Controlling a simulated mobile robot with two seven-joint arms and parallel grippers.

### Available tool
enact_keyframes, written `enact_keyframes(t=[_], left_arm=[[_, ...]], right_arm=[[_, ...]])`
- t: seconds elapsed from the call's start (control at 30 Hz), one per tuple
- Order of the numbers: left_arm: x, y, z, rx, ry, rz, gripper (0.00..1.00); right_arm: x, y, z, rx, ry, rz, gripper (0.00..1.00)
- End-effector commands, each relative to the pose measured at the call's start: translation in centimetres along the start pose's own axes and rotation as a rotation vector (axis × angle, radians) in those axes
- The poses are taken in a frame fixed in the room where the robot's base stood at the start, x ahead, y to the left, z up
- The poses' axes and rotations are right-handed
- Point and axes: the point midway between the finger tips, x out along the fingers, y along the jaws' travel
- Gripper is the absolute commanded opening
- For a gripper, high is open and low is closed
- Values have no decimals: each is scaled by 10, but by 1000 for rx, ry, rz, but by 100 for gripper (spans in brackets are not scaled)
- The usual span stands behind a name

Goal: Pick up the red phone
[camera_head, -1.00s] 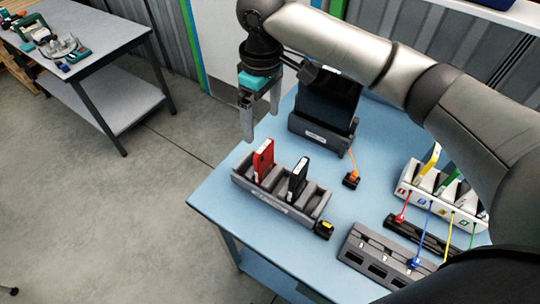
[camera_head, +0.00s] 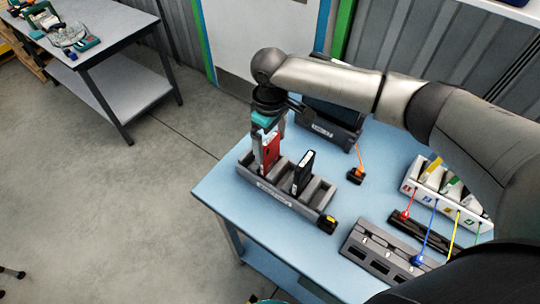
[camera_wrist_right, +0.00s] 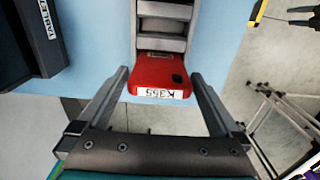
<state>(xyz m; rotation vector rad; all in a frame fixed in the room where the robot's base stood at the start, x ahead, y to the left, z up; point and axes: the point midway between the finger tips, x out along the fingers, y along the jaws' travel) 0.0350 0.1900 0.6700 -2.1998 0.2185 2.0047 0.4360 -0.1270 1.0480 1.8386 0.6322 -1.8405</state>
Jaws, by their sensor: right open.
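The red phone (camera_head: 270,152) stands upright in a slot of the grey rack (camera_head: 290,203) on the blue table. It also shows in the right wrist view (camera_wrist_right: 159,75), with a white label reading K355 on its near edge. My right gripper (camera_head: 268,148) is at the red phone from above. In the wrist view its two fingers (camera_wrist_right: 160,75) are open, one on each side of the phone, with gaps visible on both sides. A black phone (camera_head: 303,172) stands in another slot of the same rack. My left gripper is not in view.
A dark stand with a screen (camera_head: 328,128) is behind the rack. A small block with an orange cable (camera_head: 356,175) is to its right. A white holder with coloured cables (camera_head: 440,195) and a grey slotted block (camera_head: 375,258) are further right.

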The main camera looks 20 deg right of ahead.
Motion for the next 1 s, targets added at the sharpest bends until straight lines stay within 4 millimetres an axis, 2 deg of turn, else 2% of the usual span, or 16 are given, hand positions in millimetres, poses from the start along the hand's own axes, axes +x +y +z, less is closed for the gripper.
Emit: enact_keyframes(t=[0.1,0.2,0.43,1.0], left_arm=[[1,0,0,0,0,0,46],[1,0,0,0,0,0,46],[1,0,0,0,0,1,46],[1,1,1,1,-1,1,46]], right_arm=[[17,-1,-1,0,-1,-1,100],[24,0,-1,0,0,0,100],[26,0,-1,-1,1,0,100],[25,0,-1,0,1,0,37]])
